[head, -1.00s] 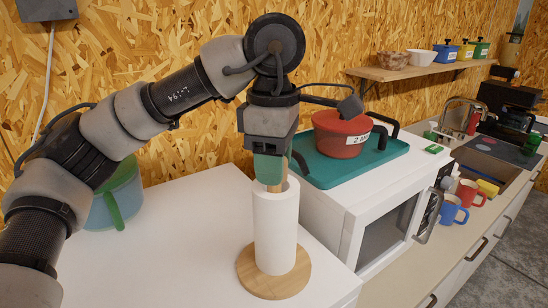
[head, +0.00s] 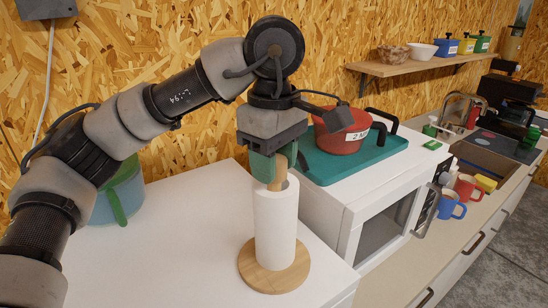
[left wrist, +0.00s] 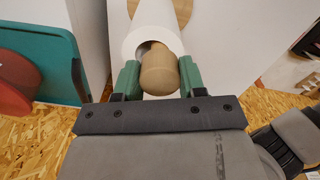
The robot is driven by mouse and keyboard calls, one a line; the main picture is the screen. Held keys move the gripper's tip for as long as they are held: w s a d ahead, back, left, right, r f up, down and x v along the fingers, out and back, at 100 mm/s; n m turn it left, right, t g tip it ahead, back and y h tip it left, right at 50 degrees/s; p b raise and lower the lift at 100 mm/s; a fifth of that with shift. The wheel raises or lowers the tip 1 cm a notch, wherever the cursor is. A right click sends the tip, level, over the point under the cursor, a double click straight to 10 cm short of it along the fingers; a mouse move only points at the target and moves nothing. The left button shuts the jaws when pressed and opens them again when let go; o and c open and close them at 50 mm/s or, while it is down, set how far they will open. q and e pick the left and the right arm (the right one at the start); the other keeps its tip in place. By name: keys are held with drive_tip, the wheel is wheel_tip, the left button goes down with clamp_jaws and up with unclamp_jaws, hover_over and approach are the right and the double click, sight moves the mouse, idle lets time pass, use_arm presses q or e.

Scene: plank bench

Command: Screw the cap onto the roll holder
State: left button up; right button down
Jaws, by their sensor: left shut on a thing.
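My left gripper (head: 274,166) points down over the roll holder, its green fingers shut on the rounded wooden cap (head: 290,151). In the left wrist view the cap (left wrist: 160,72) sits between the two green fingertips (left wrist: 158,80), over the open end of the roll. The white paper roll (head: 276,225) stands upright on the holder's round wooden base (head: 256,276). The cap is at the top of the holder's post, which is mostly hidden by the roll and fingers. I cannot tell how far the cap is on the thread. My right gripper is not in view.
A white microwave (head: 345,215) stands just right of the roll, with a teal tray (head: 322,172) and red pot (head: 342,138) on top. A blue-green pot (head: 122,196) stands at the back left. The white top (head: 180,240) left of the roll is clear.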

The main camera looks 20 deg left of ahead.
use_arm(q)
drive_tip(key=shift+m+p, duration=0.35)
drive_tip(key=shift+m, duration=1.15)
drive_tip(key=o, duration=1)
wheel_tip(320, 180, up, 11)
drive_tip(key=shift+f, duration=0.15)
